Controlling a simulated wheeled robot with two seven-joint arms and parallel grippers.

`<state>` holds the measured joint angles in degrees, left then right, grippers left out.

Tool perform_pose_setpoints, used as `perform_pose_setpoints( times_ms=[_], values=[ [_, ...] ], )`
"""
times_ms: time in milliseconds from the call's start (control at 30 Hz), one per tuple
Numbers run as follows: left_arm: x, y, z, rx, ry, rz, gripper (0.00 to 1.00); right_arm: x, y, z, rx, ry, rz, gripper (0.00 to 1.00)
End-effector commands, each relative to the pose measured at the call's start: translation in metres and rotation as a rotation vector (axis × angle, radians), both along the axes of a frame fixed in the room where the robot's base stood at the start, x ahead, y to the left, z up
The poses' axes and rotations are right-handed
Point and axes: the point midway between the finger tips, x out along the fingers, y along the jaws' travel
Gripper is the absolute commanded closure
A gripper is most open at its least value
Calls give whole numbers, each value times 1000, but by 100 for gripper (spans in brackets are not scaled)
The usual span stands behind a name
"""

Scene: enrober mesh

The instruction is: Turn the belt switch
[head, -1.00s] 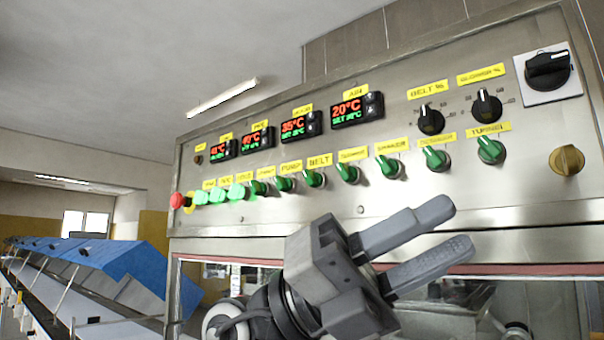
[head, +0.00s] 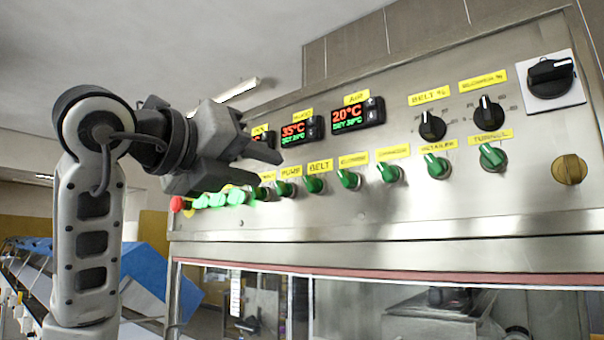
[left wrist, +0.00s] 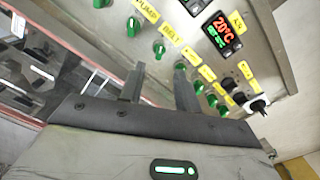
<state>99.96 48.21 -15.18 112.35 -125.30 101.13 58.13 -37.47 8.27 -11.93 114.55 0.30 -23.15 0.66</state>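The belt switch (head: 314,184) is a green knob under the yellow BELT label (head: 319,166) on the steel control panel. Its handle looks tilted like those of its neighbours. In the head view my left gripper (head: 271,169) is to the left of the switch, its fingers pointing right toward the panel. The fingers are apart with nothing between them. In the left wrist view the belt switch (left wrist: 159,48) appears just beyond and between the two fingertips (left wrist: 159,68), apart from them. My right gripper is not in view.
Similar green knobs flank it, including the pump switch (head: 285,188) on the left. Lit green buttons (head: 218,199) and a red emergency button (head: 177,204) are farther left. Black BELT % (head: 432,126) and neighbouring dials sit upper right. A glazed enclosure lies below the panel.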

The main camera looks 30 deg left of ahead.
Motion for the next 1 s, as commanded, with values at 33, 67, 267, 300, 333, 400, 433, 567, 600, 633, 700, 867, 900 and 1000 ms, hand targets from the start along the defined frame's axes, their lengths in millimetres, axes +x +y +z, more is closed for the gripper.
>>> perform_pose_setpoints(
  times_ms=[33, 67, 267, 300, 333, 400, 433, 567, 600, 633, 700, 867, 900, 1000],
  values=[
    [13, -2, 2, -1, 7, -3, 67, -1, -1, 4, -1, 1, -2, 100],
    [20, -2, 1, 0, 7, -3, 67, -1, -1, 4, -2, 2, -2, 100],
    [61, -5, 2, 0, 4, -3, 67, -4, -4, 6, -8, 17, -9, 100],
    [68, -6, 2, 0, 5, -3, 67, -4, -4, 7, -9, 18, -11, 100],
    [73, -7, 2, 1, 3, -3, 67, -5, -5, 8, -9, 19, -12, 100],
    [83, -8, 2, 1, 2, -4, 67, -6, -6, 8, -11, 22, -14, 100],
    [86, -8, 2, 0, 2, -4, 67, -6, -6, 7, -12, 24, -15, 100],
    [96, -8, 1, 2, 0, -2, 67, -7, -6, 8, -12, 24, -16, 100],
    [98, -8, 1, 2, 0, -2, 67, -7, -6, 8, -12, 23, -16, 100],
    [99, -8, 0, 2, 0, -2, 67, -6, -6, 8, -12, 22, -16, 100],
    [100, -8, 0, 2, 0, -2, 67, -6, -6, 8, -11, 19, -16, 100],
    [100, -8, 0, 2, -2, -3, 67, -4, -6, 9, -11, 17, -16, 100],
    [100, -8, 0, 2, -2, -3, 67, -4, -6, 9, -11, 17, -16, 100],
    [100, -8, 0, 2, -2, -3, 92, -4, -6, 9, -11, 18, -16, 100]
  ],
)
